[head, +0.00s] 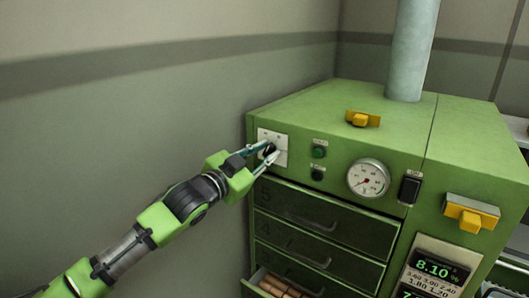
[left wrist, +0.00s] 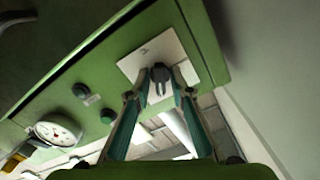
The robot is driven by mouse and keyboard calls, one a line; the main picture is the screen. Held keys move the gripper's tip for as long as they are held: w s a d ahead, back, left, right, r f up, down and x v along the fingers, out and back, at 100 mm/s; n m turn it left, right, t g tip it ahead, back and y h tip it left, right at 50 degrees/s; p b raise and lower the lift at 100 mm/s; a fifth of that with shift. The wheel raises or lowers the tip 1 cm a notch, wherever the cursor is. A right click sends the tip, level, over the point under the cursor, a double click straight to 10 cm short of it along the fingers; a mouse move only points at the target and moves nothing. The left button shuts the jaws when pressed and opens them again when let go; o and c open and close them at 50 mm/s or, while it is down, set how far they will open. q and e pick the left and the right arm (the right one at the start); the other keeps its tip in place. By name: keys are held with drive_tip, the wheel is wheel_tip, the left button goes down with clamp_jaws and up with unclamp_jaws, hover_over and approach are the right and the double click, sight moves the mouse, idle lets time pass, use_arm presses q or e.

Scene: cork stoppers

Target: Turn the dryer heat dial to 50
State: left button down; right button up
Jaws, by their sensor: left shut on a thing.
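The green dryer (head: 300,107) stands on the right in the head view. Its heat dial is a dark knob (head: 269,149) on a white plate (head: 282,157) at the front's upper left corner. The dial also shows in the left wrist view (left wrist: 160,76), between my fingertips. My left gripper (head: 265,156) is shut on the dial, with a finger on each side. The fingers hide part of the plate, and its scale marks are too small to read, so I cannot tell the setting. My right gripper is not in view.
Right of the plate are two small buttons (head: 319,152), a round gauge (head: 368,179) and a black switch (head: 409,187). Drawers (head: 325,215) lie below, the lowest visible one open with corks (head: 280,288). A yellow handle (head: 470,213) juts out at right. A bare wall stands left.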

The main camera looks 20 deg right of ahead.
use_arm(q)
drive_tip(key=shift+f+m, duration=0.1)
drive_tip(key=shift+m, duration=0.2)
drive_tip(key=c, duration=2.1)
unclamp_jaws()
drive_tip(key=shift+c, duration=0.2)
drive_tip(key=shift+a, duration=0.1)
drive_tip(key=v, duration=1.2)
